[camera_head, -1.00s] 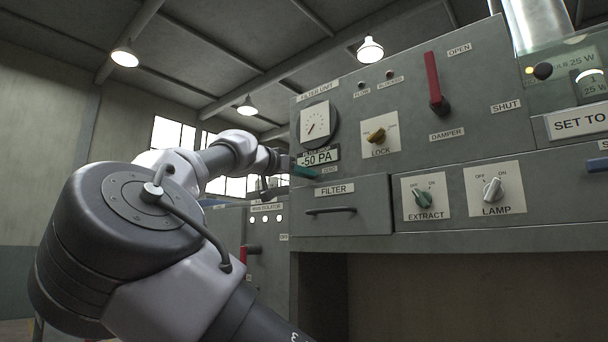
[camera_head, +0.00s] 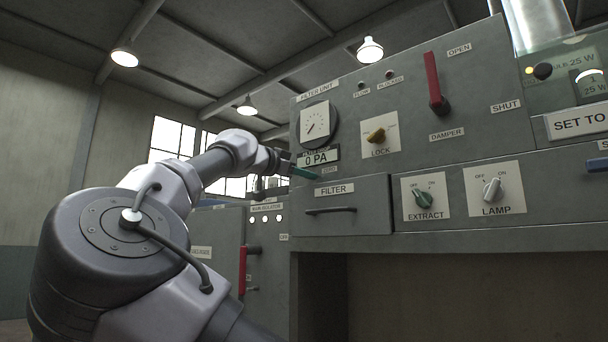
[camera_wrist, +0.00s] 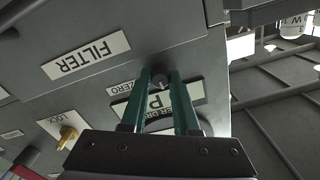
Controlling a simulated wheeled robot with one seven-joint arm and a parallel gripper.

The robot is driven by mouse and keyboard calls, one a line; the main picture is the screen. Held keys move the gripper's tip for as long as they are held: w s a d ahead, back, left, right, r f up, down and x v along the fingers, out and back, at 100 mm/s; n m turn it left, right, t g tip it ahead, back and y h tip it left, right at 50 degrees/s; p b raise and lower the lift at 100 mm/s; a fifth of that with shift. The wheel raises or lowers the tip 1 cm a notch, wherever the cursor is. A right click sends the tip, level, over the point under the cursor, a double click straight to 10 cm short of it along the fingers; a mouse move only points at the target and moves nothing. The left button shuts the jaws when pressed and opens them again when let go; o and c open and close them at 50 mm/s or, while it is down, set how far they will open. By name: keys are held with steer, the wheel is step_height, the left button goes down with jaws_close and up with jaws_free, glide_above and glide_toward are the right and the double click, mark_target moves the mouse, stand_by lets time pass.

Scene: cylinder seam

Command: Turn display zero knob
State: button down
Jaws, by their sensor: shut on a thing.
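The display (camera_head: 318,157) on the grey filter unit panel reads "0 PA" in the head view. The small dark zero knob (camera_wrist: 159,82) shows in the wrist view between my fingertips, beside the "ZERO" label (camera_wrist: 124,87). My gripper (camera_wrist: 160,78) has two green fingers, shut on the knob. In the head view my gripper (camera_head: 300,171) reaches the panel from the left, just below the display, and the knob is hidden there. The wrist view is rolled, so labels appear upside down, and the fingers cover part of the display plate (camera_wrist: 185,97).
Further right are the red damper lever (camera_head: 435,85), extract knob (camera_head: 423,199) and lamp knob (camera_head: 493,190). Open air lies left of the panel.

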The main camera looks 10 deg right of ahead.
steer(key=c, duration=0.7)
jaws_free()
steer(key=shift+o, duration=0.2)
steer(key=shift+a, duration=0.1)
steer(key=v, duration=1)
steer(key=shift+s+a, duration=0.25)
